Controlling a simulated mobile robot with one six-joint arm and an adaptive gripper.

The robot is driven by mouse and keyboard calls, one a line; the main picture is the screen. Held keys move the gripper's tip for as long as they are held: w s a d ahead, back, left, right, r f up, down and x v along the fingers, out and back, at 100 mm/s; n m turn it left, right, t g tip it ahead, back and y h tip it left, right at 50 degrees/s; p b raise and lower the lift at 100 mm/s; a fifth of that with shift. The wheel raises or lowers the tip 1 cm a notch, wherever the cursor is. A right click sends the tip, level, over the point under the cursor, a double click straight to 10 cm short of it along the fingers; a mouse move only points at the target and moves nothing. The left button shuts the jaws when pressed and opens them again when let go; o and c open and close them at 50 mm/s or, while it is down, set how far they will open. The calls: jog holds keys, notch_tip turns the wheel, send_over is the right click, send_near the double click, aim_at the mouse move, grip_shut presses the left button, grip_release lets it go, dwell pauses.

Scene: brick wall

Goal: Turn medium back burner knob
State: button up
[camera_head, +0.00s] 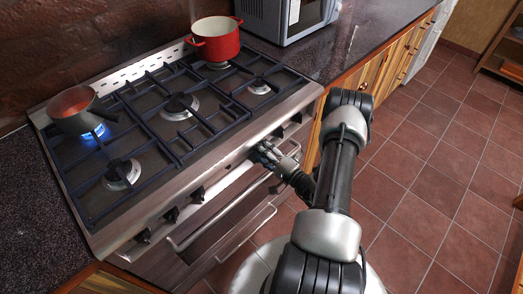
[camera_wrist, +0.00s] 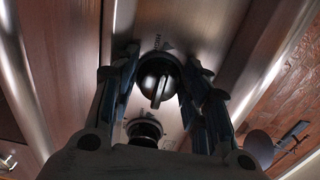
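A round dark knob (camera_wrist: 158,72) with a raised ridge sits on the steel front panel of the stove in the wrist view. My gripper (camera_wrist: 160,75) is open, with one finger on each side of this knob and narrow gaps beside it. In the head view my gripper (camera_head: 264,152) is at the right part of the stove's front panel and covers the knob there. A second knob (camera_wrist: 145,130) shows lower in the wrist view. The stove (camera_head: 185,110) has several burners; a blue flame (camera_head: 97,131) burns at the back left.
A dark pot (camera_head: 76,116) stands over the flame, and a red pot (camera_head: 216,42) stands at the back right. More knobs (camera_head: 171,214) line the panel to the left. An oven handle (camera_head: 215,228) juts out below.

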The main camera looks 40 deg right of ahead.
jog(key=shift+o, duration=0.9)
jog(key=shift+s, duration=0.1)
jog(key=s, duration=0.7)
jog(key=shift+s+d, duration=0.3)
jog(key=shift+s, duration=0.1)
